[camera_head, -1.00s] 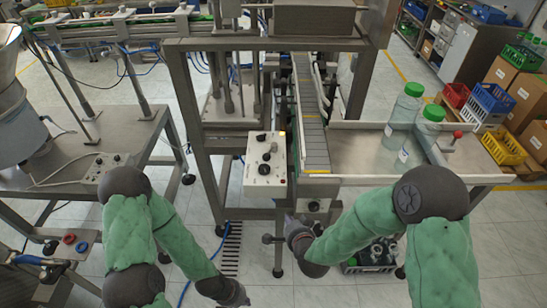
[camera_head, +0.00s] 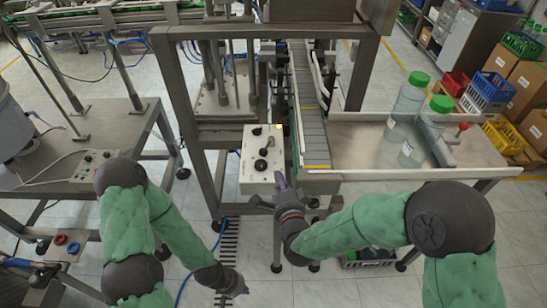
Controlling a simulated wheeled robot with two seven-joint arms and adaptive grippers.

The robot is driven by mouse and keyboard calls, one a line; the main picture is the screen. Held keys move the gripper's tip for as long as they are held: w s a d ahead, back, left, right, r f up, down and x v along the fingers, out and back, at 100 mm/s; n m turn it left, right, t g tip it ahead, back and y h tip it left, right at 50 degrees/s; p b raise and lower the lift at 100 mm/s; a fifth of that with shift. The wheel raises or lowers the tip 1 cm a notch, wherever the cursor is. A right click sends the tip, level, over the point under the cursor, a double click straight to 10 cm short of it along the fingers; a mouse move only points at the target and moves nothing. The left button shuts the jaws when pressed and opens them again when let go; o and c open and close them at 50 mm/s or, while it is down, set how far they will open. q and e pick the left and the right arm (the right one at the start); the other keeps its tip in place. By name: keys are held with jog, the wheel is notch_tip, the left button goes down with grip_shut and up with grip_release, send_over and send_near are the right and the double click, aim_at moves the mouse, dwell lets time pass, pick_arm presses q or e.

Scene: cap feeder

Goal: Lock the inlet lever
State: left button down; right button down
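A red-knobbed lever (camera_head: 462,129) stands upright at the right side of the metal tray table (camera_head: 350,150), just beyond two green-capped bottles; I cannot tell for sure if it is the inlet lever. My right gripper (camera_head: 281,184) is at the lower right corner of the white control box (camera_head: 256,180), fingers pointing up and covering that corner. Whether it touches the box or is open is unclear. My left gripper (camera_head: 237,288) hangs low over the floor, away from everything; its fingers are too small and dark to read.
Two clear bottles, one farther (camera_head: 405,105) and one nearer (camera_head: 420,135), stand on the tray table. A narrow conveyor (camera_head: 312,125) runs along its left side. A steel machine frame (camera_head: 190,130) stands left of the control box. Crates and cartons lie at the far right.

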aim_at(267, 147)
jog(key=shift+w, duration=0.15)
